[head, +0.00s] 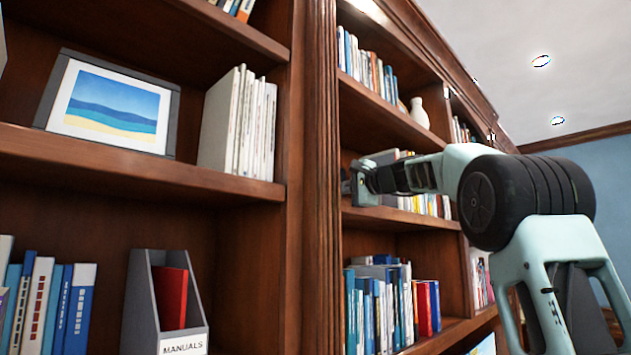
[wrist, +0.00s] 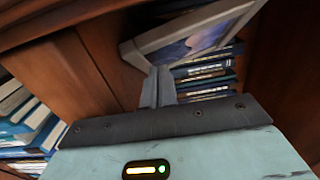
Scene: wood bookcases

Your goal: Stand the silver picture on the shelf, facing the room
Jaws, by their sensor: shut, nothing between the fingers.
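A silver-framed picture (wrist: 192,32) with a blurred blue and purple image is tilted at the top of the wrist view, in front of several books. Its upper part is cut off by the view's edge. My gripper (wrist: 156,78) has its fingers together and empty, with the tips close to the frame's lower edge; I cannot tell if they touch. In the head view my gripper (head: 350,186) reaches in over the middle shelf (head: 400,217) of the right bookcase section, partly behind the wooden post. I cannot make out the silver picture there.
A dark-grey-framed beach picture (head: 112,103) stands on the left section's shelf beside white books (head: 238,125). A grey manuals holder (head: 160,300) stands below. The thick wooden post (head: 313,180) stands left of my gripper. Books (head: 385,305) fill the shelf underneath.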

